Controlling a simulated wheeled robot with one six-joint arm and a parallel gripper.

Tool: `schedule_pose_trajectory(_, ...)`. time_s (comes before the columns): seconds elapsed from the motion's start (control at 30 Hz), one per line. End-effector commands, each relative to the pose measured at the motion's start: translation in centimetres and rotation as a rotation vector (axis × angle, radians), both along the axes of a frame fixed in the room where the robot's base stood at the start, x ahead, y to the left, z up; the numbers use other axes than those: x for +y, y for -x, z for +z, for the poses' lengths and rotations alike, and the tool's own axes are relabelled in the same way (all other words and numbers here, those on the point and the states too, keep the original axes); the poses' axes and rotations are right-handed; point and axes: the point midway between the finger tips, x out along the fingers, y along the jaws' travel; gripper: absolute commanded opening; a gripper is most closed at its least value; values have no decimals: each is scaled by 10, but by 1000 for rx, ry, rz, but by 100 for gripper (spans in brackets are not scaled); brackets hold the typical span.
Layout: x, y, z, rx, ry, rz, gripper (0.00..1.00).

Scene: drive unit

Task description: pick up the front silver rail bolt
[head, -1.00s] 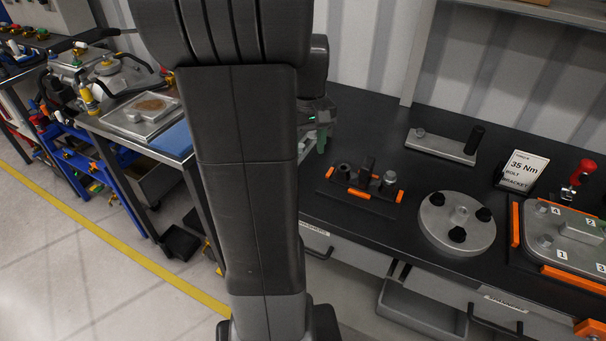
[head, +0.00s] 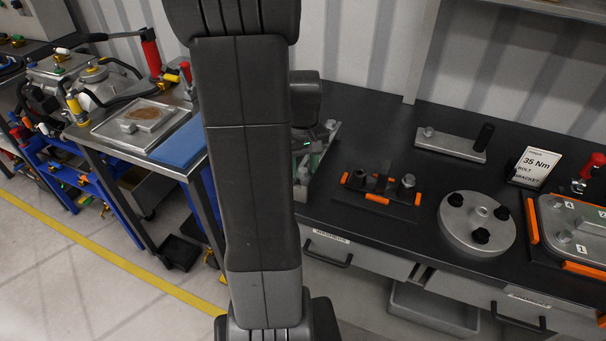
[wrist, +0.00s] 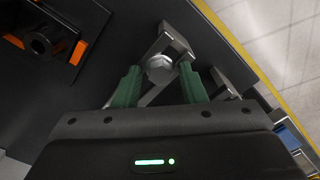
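In the wrist view a silver hex-headed bolt (wrist: 159,67) stands on a pale metal rail piece (wrist: 172,38). My gripper (wrist: 160,80) has two green fingers, spread apart, one on each side of the bolt head. Dark or pale gaps show between the fingers and the bolt, so it is not gripped. In the head view the rail (head: 327,146) shows only in part at the bench's left end. My arm hides the bolt there and most of my gripper.
An orange-edged dark holder (head: 378,197) with upright sockets stands right of the rail; it also shows in the wrist view (wrist: 62,62).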

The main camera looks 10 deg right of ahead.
Motion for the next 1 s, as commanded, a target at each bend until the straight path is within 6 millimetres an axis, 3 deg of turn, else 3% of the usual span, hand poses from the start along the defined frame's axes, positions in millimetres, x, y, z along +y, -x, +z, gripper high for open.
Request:
schedule_pose_trajectory(0.03, 0, 0, 0, 0, 0, 0, 27)
schedule_pose_trajectory(0.17, 0, 0, 0, 0, 0, 0, 1)
schedule_pose_trajectory(0.2, 0, 0, 0, 0, 0, 0, 0)
schedule_pose_trajectory(0.53, 0, -1, 9, -3, 0, 0, 0)
schedule_pose_trajectory(1.0, 0, -1, 93, -3, 0, 0, 0)
